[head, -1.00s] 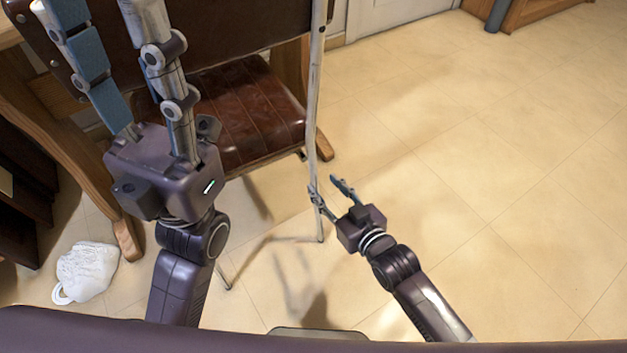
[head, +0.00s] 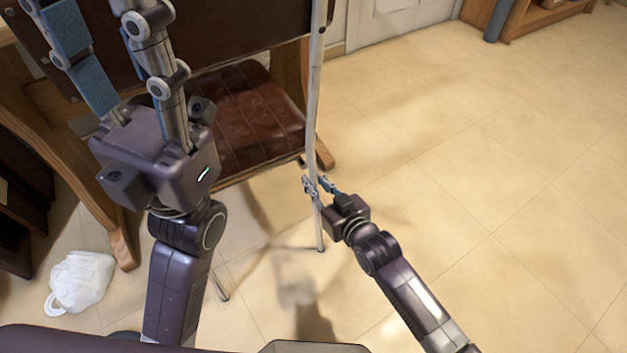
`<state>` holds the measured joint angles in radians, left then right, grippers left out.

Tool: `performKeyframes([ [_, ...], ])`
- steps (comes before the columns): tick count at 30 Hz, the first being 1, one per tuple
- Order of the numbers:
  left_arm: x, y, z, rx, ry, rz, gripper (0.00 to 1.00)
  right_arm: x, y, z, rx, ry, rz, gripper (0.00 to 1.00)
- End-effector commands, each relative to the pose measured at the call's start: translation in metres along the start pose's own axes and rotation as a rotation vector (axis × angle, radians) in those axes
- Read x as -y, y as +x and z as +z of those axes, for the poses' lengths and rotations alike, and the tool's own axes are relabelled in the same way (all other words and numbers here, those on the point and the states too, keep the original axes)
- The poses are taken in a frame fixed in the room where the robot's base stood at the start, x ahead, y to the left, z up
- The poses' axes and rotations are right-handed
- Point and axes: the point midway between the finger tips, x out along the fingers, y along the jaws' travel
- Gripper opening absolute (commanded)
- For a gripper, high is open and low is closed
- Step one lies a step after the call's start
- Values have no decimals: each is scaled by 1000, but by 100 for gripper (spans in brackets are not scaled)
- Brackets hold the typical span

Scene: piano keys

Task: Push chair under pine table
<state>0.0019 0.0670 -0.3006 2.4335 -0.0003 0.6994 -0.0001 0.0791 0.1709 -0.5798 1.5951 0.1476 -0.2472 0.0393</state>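The chair (head: 245,115) stands ahead of me, with a dark brown leather seat, a dark backrest (head: 225,28) and thin pale metal legs. Its near right upright (head: 315,110) runs down to the floor. The wooden table (head: 38,135) is at the left, with a slanting wooden leg; most of it is hidden behind the chair and my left arm. My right gripper (head: 319,186) is at the chair's right upright, its fingers on either side of the metal tube; contact is unclear. My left gripper (head: 110,55) is large in front of the backrest, its fingers spread apart and pointing up.
A white bag-like object (head: 80,281) lies on the floor at the lower left. Dark furniture (head: 18,215) stands at the left edge. A white door (head: 385,18) and wooden furniture (head: 520,15) are at the back. The tiled floor on the right is clear.

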Motion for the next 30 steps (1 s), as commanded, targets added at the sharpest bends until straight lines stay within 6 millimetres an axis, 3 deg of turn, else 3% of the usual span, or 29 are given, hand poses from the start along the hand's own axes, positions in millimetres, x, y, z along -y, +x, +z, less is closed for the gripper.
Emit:
performKeyframes([
  [11,0,0,0,0,0,0,44,1,1,0,0,2,0,0],
  [30,1,-2,1,11,-1,-5,44,14,25,-9,-6,5,-8,0],
])
